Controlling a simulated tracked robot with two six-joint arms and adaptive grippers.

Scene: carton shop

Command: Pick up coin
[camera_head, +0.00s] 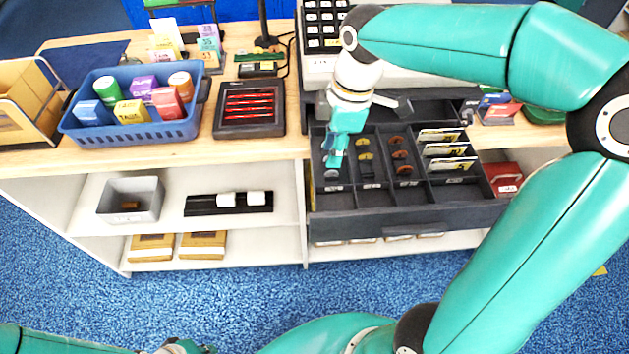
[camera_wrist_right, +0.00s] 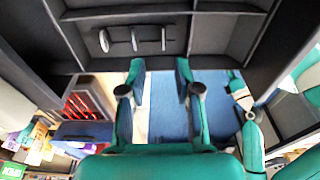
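The open cash drawer (camera_head: 400,217) holds coins in separate compartments. A silver coin (camera_head: 331,174) shows in the leftmost compartment, just below my right gripper (camera_head: 334,160). Gold-coloured coins (camera_head: 365,156) lie in the second compartment and copper-coloured coins (camera_head: 401,154) in the third. In the right wrist view, several silver coins (camera_wrist_right: 134,39) stand in a row on edge, beyond the fingertips. My right gripper (camera_wrist_right: 160,70) is open there, with nothing between its fingers. My left gripper (camera_head: 185,347) is only partly visible at the bottom edge, its fingers unclear.
Banknotes (camera_head: 447,150) fill the drawer's right side. The cash register (camera_head: 322,30) stands behind the drawer. A blue basket (camera_head: 135,133) of small boxes and a black tray (camera_head: 249,122) with red items stand left on the counter. Low drawer walls surround the coins.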

